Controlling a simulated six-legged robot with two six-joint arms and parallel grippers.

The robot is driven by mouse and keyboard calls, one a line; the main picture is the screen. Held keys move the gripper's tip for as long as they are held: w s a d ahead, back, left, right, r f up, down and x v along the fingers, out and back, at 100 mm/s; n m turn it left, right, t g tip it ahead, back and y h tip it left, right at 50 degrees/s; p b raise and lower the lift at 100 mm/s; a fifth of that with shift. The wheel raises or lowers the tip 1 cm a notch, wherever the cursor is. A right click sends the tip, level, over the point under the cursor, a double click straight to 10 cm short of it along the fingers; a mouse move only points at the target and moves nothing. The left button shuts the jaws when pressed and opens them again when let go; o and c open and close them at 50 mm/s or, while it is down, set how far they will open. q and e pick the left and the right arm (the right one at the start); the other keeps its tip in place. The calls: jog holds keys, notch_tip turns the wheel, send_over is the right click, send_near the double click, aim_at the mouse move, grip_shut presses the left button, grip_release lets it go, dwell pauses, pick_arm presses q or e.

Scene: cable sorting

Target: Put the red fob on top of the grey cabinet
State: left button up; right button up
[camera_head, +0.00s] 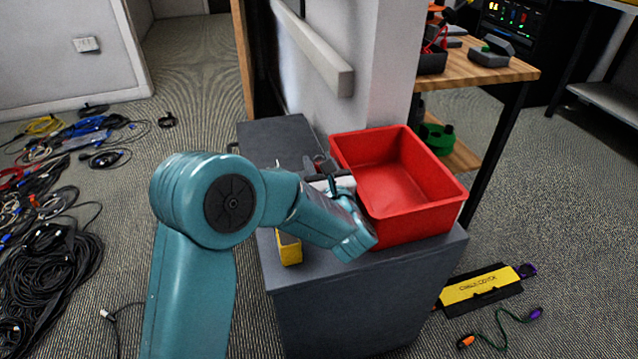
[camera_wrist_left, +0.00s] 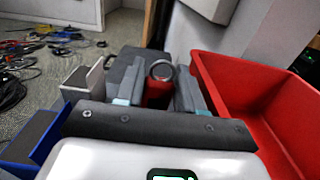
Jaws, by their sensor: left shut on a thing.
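The red fob (camera_wrist_left: 157,92) with a grey ring at its top is between the two fingers of my left gripper (camera_wrist_left: 158,86) in the left wrist view. The gripper is shut on it. In the head view my left gripper (camera_head: 317,166) is over the grey cabinet (camera_head: 272,132), just left of the red bin, and mostly hides the fob. I cannot tell whether the fob touches the cabinet top. My right gripper is not in view.
A red bin (camera_head: 352,152) stands on the cabinet's right side. A yellow item (camera_head: 289,250) sits near the front edge. The back left of the cabinet top is clear. Cables (camera_head: 45,265) cover the floor at left; a wooden workbench (camera_head: 455,72) stands behind.

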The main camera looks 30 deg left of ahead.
pick_arm(q)
notch_tip(320, 180, down, 4)
jog(key=shift+w+f+b, duration=0.1)
jog(key=shift+f+b, duration=0.15)
jog(key=shift+b, duration=0.3)
jog(key=shift+r, duration=0.1)
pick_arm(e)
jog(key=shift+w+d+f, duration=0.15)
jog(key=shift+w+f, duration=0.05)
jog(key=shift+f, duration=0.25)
pick_arm(q)
jog(key=shift+f, duration=0.2)
jog(key=o, duration=1)
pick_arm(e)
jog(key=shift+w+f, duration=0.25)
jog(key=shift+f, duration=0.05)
pick_arm(q)
jog(key=shift+r, duration=0.1)
